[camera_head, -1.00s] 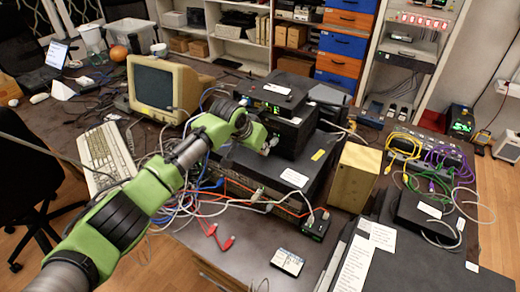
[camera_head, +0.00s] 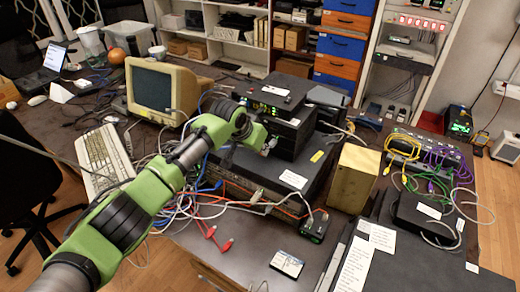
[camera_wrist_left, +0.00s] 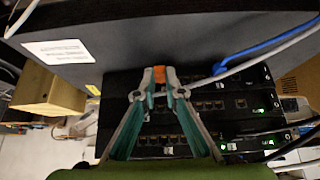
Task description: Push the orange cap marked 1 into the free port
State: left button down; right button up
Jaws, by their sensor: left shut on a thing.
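In the left wrist view, a small orange cap (camera_wrist_left: 159,74) sits between the tips of my left gripper (camera_wrist_left: 159,84), which is shut on it. No number can be read on it. Dark network devices with rows of ports (camera_wrist_left: 207,106) lie behind and around the fingers. I cannot tell which port is the free one, or whether the cap touches a port. In the head view, my left gripper (camera_head: 268,146) is at the black device stack (camera_head: 290,125), and the cap is too small to make out. My right gripper is not in view.
A blue cable (camera_wrist_left: 262,46) and a pale cable run close to the right of the fingertips. A large dark case with a white label (camera_wrist_left: 58,52) borders the ports. A yellowish box (camera_head: 354,178) stands right of the stack. Loose cables crowd the desk below my left arm.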

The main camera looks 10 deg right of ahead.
pick_arm(q)
jog(key=shift+w+d, duration=0.15)
jog(key=shift+w, duration=0.1)
jog(key=c, duration=2)
grip_release()
jog(key=shift+c, duration=0.2)
jog(key=shift+s+r, duration=0.25)
jog(key=shift+r, duration=0.3)
jog(key=v, duration=1.1)
jog(key=shift+a, duration=0.4)
jog(key=shift+w+f, duration=0.1)
jog(key=shift+w, duration=0.05)
jog(key=shift+f, duration=0.1)
